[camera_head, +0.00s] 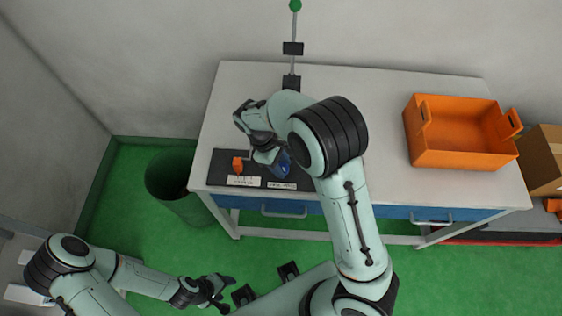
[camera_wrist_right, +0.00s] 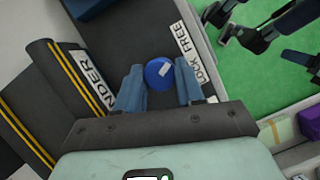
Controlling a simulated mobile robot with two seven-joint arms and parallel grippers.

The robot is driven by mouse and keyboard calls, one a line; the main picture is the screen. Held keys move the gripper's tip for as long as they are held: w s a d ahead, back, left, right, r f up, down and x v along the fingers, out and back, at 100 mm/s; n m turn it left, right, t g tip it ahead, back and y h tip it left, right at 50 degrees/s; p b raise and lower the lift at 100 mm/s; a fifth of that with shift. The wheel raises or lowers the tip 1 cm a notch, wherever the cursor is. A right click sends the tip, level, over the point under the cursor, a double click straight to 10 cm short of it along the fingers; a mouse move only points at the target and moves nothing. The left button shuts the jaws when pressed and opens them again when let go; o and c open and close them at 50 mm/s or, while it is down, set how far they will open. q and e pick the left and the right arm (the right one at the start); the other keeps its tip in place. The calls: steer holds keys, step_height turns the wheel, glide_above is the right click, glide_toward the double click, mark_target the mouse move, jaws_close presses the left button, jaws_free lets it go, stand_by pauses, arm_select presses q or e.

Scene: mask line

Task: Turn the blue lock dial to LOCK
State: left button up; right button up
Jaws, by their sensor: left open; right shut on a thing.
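The blue lock dial (camera_wrist_right: 159,74) is a round knob with a pale mark on its top, and it sits on a dark panel. The mark lies toward the white label (camera_wrist_right: 190,52) reading LOCK and FREE; I cannot tell which word it points at. In the head view the dial (camera_head: 281,164) is partly hidden by my right gripper (camera_head: 268,153). My right gripper's two blue-grey fingers (camera_wrist_right: 160,86) are on either side of the dial, shut on it. My left gripper (camera_head: 221,288) is open and empty, low over the green floor, away from the table.
An orange knob (camera_head: 237,164) stands on the same dark panel (camera_head: 222,177), left of the dial. An orange crate (camera_head: 462,158) is at the table's right. The white table (camera_head: 390,98) is clear between. A dark green bin (camera_head: 168,173) stands left of the table.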

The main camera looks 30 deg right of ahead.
steer(key=m+y+p, duration=0.1)
steer(key=m, duration=0.2)
steer(key=shift+w+d+r+m+g, duration=0.1)
steer(key=shift+m+g, duration=0.2)
steer(key=shift+m, duration=0.1)
steer(key=m+y, duration=0.1)
steer(key=m, duration=0.1)
steer(key=shift+d+m+p, duration=0.1)
steer(key=shift+m+p, duration=0.3)
steer(key=m+y, duration=0.1)
steer(key=m, duration=0.2)
steer(key=shift+m+y, duration=0.3)
arm_select(q)
steer(key=shift+w+r, duration=0.65)
steer(key=shift+r, duration=0.2)
steer(key=shift+w+r, duration=0.6)
steer(key=shift+r, duration=0.2)
arm_select(e)
steer(key=shift+d+m+y, duration=0.15)
steer(key=shift+m+y, duration=0.55)
steer(key=shift+m, duration=1.3)
steer(key=o, duration=1)
arm_select(q)
steer(key=shift+w+r+t+p, duration=0.3)
steer(key=shift+w+r+p, duration=0.75)
steer(key=shift+w+r, duration=0.15)
arm_select(e)
steer(key=v, duration=1.3)
steer(key=shift+s+d+r, duration=0.15)
steer(key=shift+s+d, duration=0.05)
